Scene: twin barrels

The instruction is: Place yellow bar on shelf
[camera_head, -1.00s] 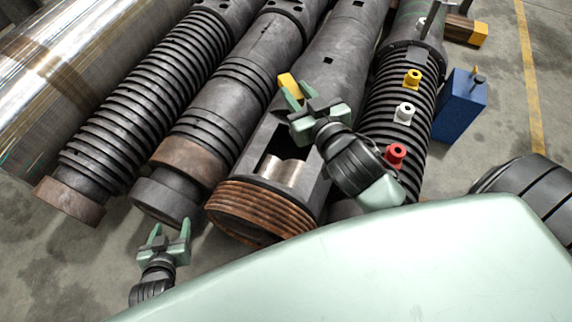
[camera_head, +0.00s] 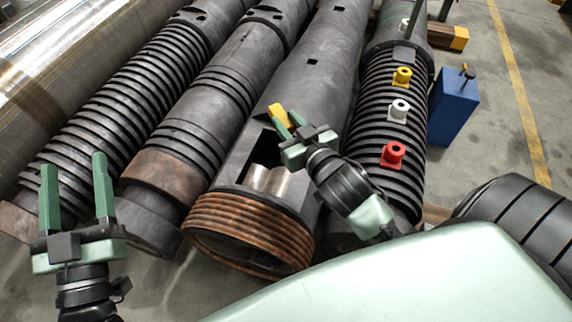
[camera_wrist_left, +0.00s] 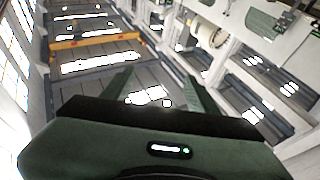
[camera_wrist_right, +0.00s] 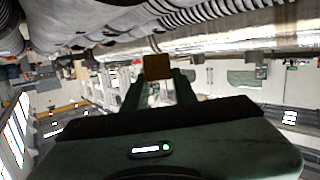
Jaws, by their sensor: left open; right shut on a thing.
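The yellow bar (camera_head: 278,113) is a small yellow block held at the fingertips of my right gripper (camera_head: 286,121), over the dark barrel with the cut-out opening. In the right wrist view the bar (camera_wrist_right: 157,67) sits between the fingertips, its near face brownish in shadow. The opening (camera_head: 266,160) lies just below and left of my right gripper; a shiny metal cylinder shows inside it. Whether the bar touches the barrel I cannot tell. My left gripper (camera_head: 76,165) is open and empty at the left, in front of the barrels' ends. I cannot pick out a shelf for certain.
A ribbed barrel (camera_head: 378,125) carries yellow (camera_head: 401,77), white (camera_head: 398,110) and red (camera_head: 392,154) fittings on the right. A blue box (camera_head: 455,108) stands beyond it. More barrels lie to the left. Open floor (camera_head: 510,120) shows at the right.

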